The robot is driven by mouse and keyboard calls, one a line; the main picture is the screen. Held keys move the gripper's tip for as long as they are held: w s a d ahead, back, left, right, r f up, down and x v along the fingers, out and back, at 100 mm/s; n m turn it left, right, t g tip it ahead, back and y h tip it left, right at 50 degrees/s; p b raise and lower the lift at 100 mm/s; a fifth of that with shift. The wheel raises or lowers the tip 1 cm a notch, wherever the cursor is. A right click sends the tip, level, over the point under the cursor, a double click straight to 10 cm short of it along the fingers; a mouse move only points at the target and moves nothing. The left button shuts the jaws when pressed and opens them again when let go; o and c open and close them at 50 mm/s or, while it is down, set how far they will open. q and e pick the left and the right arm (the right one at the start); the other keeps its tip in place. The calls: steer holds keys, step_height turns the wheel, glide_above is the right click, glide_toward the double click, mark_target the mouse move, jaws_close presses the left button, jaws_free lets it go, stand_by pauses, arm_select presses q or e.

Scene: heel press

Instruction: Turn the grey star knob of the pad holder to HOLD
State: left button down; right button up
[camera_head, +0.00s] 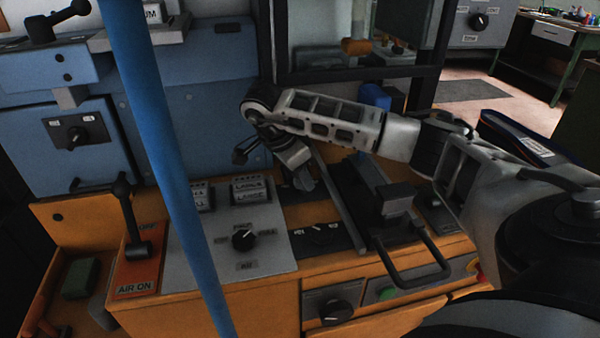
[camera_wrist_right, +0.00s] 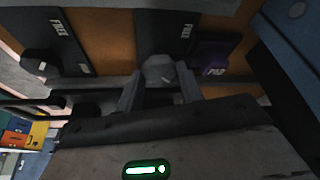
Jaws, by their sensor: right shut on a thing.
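The grey star knob (camera_wrist_right: 158,68) shows in the right wrist view, in front of a dark plate (camera_wrist_right: 165,30) lettered FREE. I cannot read HOLD anywhere, and the knob's pointer is not clear. My right gripper (camera_wrist_right: 158,88) has one finger on each side of the knob and is shut on it. In the head view my right gripper (camera_head: 303,182) points down at the orange console, and its own body hides the knob there. My left gripper is in neither view.
A purple knob marked PAD (camera_wrist_right: 213,70) sits close beside the grip. A second FREE plate (camera_wrist_right: 68,35) with a black knob is on the other side. A dark lever block with a loop handle (camera_head: 415,265) stands to the right. A blue pole (camera_head: 160,130) crosses the head view.

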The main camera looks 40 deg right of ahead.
steer(key=shift+r, duration=0.1)
steer(key=o, duration=1)
arm_select(q)
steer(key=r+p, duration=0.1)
steer(key=p, duration=0.1)
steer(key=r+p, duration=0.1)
steer(key=p, duration=0.1)
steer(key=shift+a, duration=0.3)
arm_select(e)
steer(key=v, duration=1.6)
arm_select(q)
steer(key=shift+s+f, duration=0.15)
